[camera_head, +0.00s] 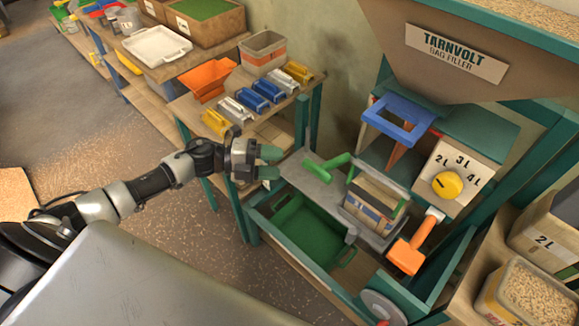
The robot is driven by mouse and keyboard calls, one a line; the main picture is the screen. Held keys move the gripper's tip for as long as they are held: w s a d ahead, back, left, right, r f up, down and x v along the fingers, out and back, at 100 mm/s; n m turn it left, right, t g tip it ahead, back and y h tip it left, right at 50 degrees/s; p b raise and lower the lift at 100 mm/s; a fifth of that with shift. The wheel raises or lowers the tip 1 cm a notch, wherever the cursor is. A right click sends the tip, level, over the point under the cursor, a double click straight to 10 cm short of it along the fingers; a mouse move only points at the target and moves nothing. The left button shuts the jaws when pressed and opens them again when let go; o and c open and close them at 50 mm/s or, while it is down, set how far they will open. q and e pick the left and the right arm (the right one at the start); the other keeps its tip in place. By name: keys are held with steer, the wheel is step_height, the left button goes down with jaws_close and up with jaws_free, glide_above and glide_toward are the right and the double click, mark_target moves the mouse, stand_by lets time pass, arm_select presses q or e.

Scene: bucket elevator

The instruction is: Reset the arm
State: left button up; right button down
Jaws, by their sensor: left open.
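My left arm reaches in from the left. Its gripper (272,163) is open with green fingertips, and nothing shows between them. It points at the bag filler's grey plate (314,184), just left of the green handle (327,167), and seems apart from both. The bag filler also has an orange handle (409,254) at its lower right, a yellow dial (447,184) marked 2L, 3L and 4L, and a blue frame (397,119) higher up. My right gripper is not in view.
A shelf (268,123) with blue, white and yellow scoops stands behind my gripper. A tub of pellets (530,297) is at lower right. Open floor lies left.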

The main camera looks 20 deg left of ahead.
arm_select(q)
steer(key=shift+s+a+r, duration=0.1)
steer(key=shift+a, duration=0.1)
stand_by(0.4)
steer(key=a+f+n+t+y, duration=0.35)
steer(key=f+n, duration=0.35)
steer(key=f, duration=0.3)
steer(key=a+f+n+t+y, duration=0.3)
steer(key=f+n+y, duration=0.3)
steer(key=f, duration=0.5)
steer(key=s+f+n+g+y, duration=0.25)
steer(key=s+f+n, duration=0.4)
steer(key=f, duration=0.35)
steer(key=s+d+f+n+g+y, duration=0.1)
steer(key=s+f, duration=0.4)
steer(key=s, duration=0.6)
steer(key=s+d+f+n+g+y, duration=0.1)
steer(key=s+d+f+n+g, duration=0.2)
steer(key=s, duration=0.8)
steer(key=s+d+f+n+g+y, duration=0.1)
steer(key=s+d+f+n+g, duration=0.2)
steer(key=s+f+g, duration=0.2)
steer(key=s+f, duration=0.3)
steer(key=s, duration=0.3)
steer(key=shift+s+f+g, duration=0.3)
steer(key=shift+s, duration=0.05)
